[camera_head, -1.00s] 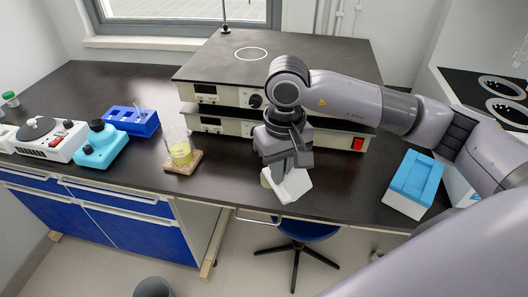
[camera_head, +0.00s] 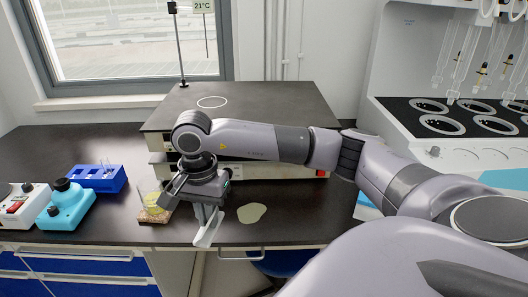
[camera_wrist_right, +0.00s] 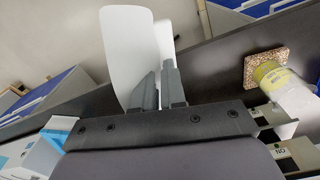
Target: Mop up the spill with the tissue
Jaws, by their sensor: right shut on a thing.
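The spill (camera_head: 252,213) is a pale yellow-green patch on the dark bench, in the head view. My right gripper (camera_head: 205,208) is left of it, over the bench's front part. It is shut on a white tissue (camera_head: 208,231), which hangs from the fingers toward the front edge, apart from the spill in the picture. In the wrist view the tissue (camera_wrist_right: 130,50) spreads beyond the closed fingers (camera_wrist_right: 160,88). I cannot tell whether it touches the bench. The spill does not show clearly in the wrist view. My left gripper is not in view.
A beaker of yellow liquid (camera_head: 152,199) on a cork pad (camera_head: 150,217) stands close left of my right gripper. A blue rack (camera_head: 97,178) and a turquoise device (camera_head: 66,205) are further left. Grey heating units (camera_head: 260,112) stand behind. A white-and-blue box (camera_head: 366,209) is partly hidden by my arm.

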